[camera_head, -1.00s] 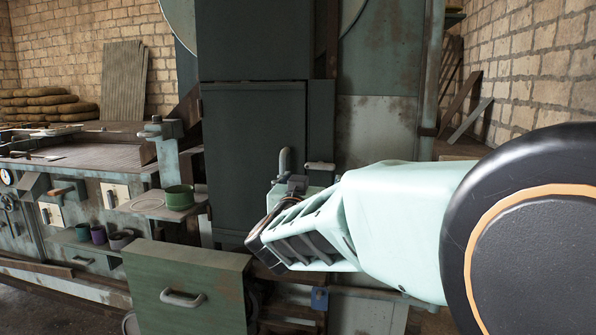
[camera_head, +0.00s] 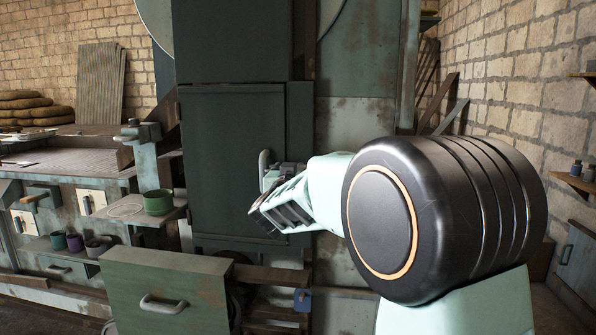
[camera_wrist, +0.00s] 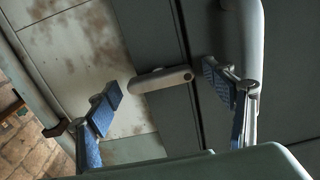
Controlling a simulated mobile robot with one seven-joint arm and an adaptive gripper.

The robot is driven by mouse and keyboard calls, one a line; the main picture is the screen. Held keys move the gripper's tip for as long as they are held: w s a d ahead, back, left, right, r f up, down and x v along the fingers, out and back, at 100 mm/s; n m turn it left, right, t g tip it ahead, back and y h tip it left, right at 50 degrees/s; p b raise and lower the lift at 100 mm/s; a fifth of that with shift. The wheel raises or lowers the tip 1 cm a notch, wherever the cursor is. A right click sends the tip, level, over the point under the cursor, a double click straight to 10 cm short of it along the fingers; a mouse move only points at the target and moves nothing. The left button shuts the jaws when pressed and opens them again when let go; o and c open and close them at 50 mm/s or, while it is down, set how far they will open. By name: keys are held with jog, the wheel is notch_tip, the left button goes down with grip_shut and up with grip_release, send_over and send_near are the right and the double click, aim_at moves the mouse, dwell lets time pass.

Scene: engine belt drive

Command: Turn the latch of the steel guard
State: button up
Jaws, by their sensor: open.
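The steel guard (camera_head: 232,140) is a tall dark grey-green door panel in the middle of the head view. In the wrist view the latch (camera_wrist: 160,80), a short pale grey bar with a rounded end, lies across the seam beside the guard panel (camera_wrist: 225,25). My gripper (camera_wrist: 165,84) is open, its blue-padded fingers on either side of the latch with visible gaps. In the head view my gripper (camera_head: 270,207) is in front of the guard's right edge, and the latch is hidden behind my gripper and arm.
A curved grey handle (camera_head: 264,166) stands on the guard near my gripper; it also shows close to the right finger in the wrist view (camera_wrist: 255,40). A green drawer (camera_head: 170,290) juts out below. A green cup (camera_head: 158,202) sits on a small shelf to the left.

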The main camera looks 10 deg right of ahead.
jog(key=c, duration=1.1)
jog(key=shift+c, duration=0.3)
jog(key=shift+m, duration=0.3)
jog(key=m+b, duration=0.9)
jog(key=m, duration=0.8)
jog(key=shift+f, duration=0.1)
jog(key=shift+m+b, duration=0.3)
jog(key=o, duration=1.2)
jog(key=shift+c, duration=0.2)
